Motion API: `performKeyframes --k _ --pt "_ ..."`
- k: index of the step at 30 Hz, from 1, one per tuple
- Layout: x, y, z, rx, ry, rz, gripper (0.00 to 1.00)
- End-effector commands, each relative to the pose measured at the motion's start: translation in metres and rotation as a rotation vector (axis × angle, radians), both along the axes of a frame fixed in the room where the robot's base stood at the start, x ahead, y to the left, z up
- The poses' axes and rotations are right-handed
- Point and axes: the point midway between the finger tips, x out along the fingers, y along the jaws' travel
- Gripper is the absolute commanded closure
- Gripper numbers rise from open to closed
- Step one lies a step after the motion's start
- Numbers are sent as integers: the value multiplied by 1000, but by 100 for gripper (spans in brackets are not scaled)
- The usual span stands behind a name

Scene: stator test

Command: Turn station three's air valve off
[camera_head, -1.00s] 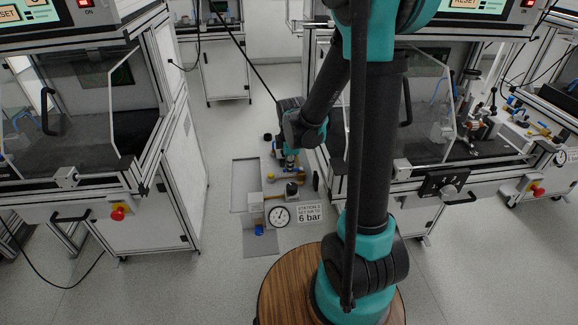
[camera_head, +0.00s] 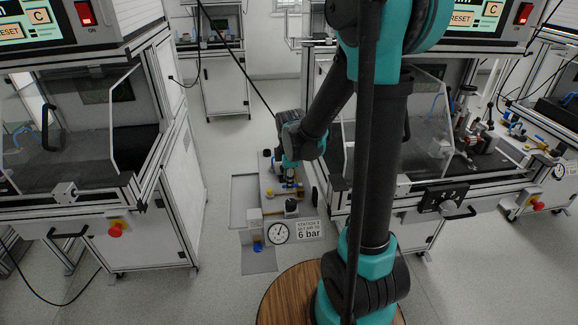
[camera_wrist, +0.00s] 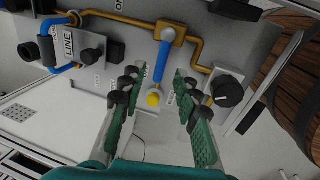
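Station three's air panel (camera_head: 249,217) stands low beyond my arm, with a round gauge (camera_head: 278,233) and a "6 bar" sign (camera_head: 308,229). In the wrist view a brass valve body (camera_wrist: 172,32) sits on a yellow pipe. Its blue lever (camera_wrist: 161,62) points down the picture, slightly left, towards a yellow knob (camera_wrist: 153,99). My gripper (camera_wrist: 157,78) is open, with one green-padded finger on each side of the lever's lower end. I see no clear contact. In the head view my gripper (camera_head: 290,165) is small, over the panel.
A second blue handle (camera_wrist: 52,45) and a "LINE" label (camera_wrist: 70,42) are left in the wrist view; a black knob (camera_wrist: 228,91) is right. Machine cabinets (camera_head: 165,215) flank the panel. A wooden round top (camera_head: 285,295) is at the front. Floor left of the panel is clear.

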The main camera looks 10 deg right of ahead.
Motion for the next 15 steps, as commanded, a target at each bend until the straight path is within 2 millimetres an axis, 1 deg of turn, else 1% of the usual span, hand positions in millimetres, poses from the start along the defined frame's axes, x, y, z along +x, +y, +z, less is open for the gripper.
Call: performKeyframes --k 15 --pt "-17 0 78 0 0 0 68"
